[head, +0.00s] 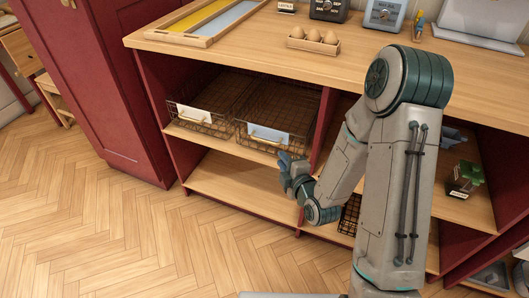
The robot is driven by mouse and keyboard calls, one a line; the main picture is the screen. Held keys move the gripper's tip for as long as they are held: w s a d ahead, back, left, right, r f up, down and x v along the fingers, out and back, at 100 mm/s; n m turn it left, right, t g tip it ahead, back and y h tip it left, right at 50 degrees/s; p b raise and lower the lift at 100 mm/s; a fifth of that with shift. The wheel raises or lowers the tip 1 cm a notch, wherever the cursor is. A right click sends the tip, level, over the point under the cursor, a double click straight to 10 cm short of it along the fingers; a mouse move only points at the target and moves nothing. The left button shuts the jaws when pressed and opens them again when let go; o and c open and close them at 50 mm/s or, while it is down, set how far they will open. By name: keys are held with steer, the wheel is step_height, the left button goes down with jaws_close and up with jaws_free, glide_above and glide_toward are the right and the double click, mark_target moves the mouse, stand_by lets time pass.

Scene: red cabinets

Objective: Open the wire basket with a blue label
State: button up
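The wire basket with a light blue label (285,103) sits on the upper shelf of the red cabinet, right of a second basket. My gripper (284,157) is just below and right of the label, near the front edge of the basket. Whether it touches the basket cannot be told. Its fingers are small and partly overlapped, so their opening is unclear. Nothing is seen held in it.
A wire basket with a white label (195,114) stands to the left on the same shelf. A wooden counter (250,48) above holds an egg tray (313,42) and a divided tray. The floor in front is clear.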

mark_target(264, 140)
steer(key=shift+s+a+f+n+t+b, duration=0.15)
steer(key=shift+f+t+b, duration=0.1)
steer(key=shift+f, duration=0.15)
steer(key=shift+w+a+f+n+t+b, duration=0.1)
steer(key=shift+f+n+t+b, duration=0.05)
steer(key=shift+f+b, duration=0.15)
steer(key=b+x, duration=0.2)
steer(key=b, duration=0.6)
steer(key=shift+w+a+f, duration=0.1)
steer(key=shift+w+f, duration=0.1)
steer(key=x, duration=0.3)
steer(key=b+x, duration=0.1)
steer(key=x, duration=0.7)
steer(key=shift+a+r+b, duration=0.1)
steer(key=shift+r+b, duration=0.2)
jaws_close()
